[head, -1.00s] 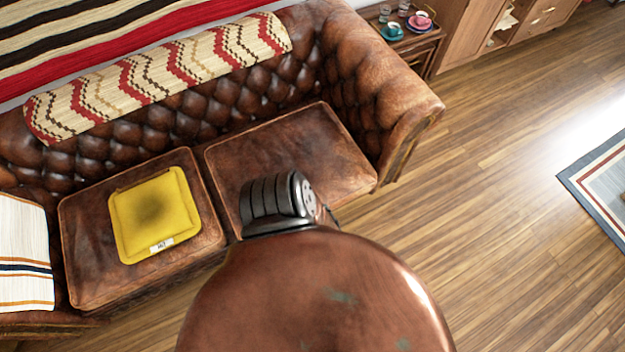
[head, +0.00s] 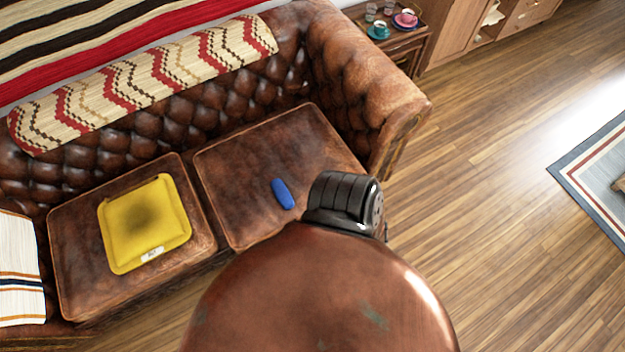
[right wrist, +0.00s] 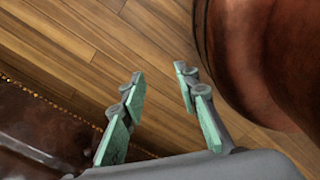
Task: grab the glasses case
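A small blue elongated case (head: 283,194), which looks like the glasses case, lies on the brown leather right seat cushion (head: 240,165) of the sofa in the head view. My black ribbed arm part is just right of it, and no fingers show there. In the right wrist view my right gripper (right wrist: 158,78) is open, with its green-padded fingers apart and only wood floor behind the gap. The case does not show in the right wrist view. My left gripper is in neither view.
A yellow cushion (head: 146,220) lies on the left seat. The sofa's right armrest (head: 370,75) rises beyond the seat. A side table with cups (head: 378,32) stands behind. Wood floor (head: 480,190) at right is clear.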

